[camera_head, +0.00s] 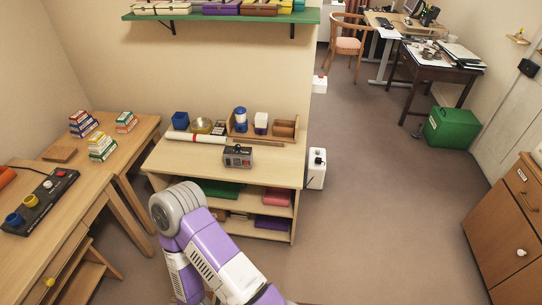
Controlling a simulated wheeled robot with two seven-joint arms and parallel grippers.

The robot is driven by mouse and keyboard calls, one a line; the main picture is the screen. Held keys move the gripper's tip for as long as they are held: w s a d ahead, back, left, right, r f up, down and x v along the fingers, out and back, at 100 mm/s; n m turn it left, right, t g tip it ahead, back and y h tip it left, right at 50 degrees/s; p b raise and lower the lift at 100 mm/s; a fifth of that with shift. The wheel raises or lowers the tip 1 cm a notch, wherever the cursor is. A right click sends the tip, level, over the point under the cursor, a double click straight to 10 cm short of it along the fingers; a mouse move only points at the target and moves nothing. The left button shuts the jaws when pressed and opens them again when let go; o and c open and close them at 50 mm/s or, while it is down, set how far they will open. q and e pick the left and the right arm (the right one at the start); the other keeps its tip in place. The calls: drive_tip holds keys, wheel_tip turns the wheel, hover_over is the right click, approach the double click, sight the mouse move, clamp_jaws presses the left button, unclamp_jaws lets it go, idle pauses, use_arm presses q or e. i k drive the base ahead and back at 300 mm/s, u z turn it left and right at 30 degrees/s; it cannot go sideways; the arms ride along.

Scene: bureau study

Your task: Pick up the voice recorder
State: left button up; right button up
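I cannot pick out the voice recorder for certain. A small grey box device (238,155) with a dark front and small controls stands at the front of the low wooden shelf unit's top (270,165); it may be the recorder, but it is too small to tell. A purple and white arm of mine (205,250) rises from the bottom of the view, in front of the shelf unit's lower left. Its rounded grey joint shows, but no fingers show. Neither gripper is in view.
Behind the device stand a blue-topped jar (240,119), a wooden organiser (285,129), a blue cup (180,120) and a white roll (196,137). A desk (75,220) with a black panel (42,203) is at left, a cabinet (505,230) at right. The floor (390,220) between is open.

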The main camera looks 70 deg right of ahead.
sight(237, 158)
drive_tip(key=z, duration=2.4)
drive_tip(key=k, duration=0.55)
drive_tip(key=z, duration=0.7)
drive_tip(key=i, duration=0.85)
drive_tip(key=u, duration=1.15)
drive_tip(key=i, duration=0.9)
drive_tip(key=u, duration=1.05)
